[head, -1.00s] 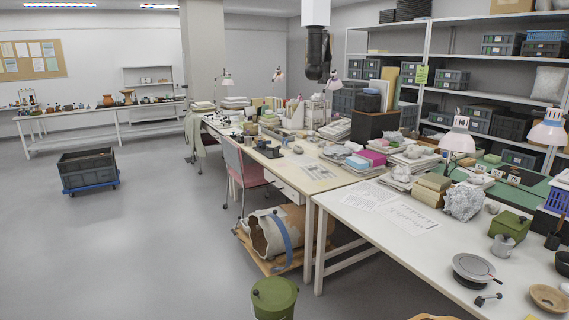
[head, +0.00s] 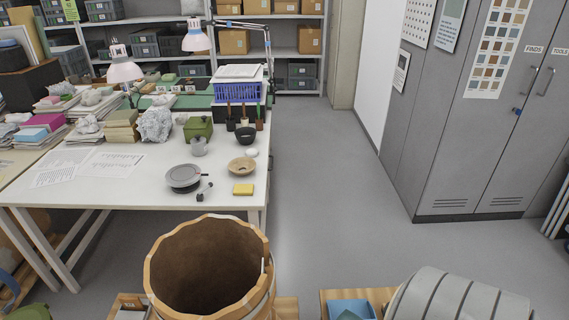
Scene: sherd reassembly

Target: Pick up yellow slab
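The yellow slab (head: 243,189) is a small flat block lying on the white table (head: 125,200) near its right front corner. It lies in front of a shallow tan bowl (head: 242,165) and to the right of a small dark tool (head: 204,191). Nothing covers it. Neither of my grippers shows in the head view.
A grey round turntable (head: 184,177), a metal mug (head: 198,146) and a green box (head: 198,128) stand near the slab. A large wooden barrel (head: 160,290) stands in front of the table. Grey floor is clear right of the table, before a grey cabinet (head: 470,140).

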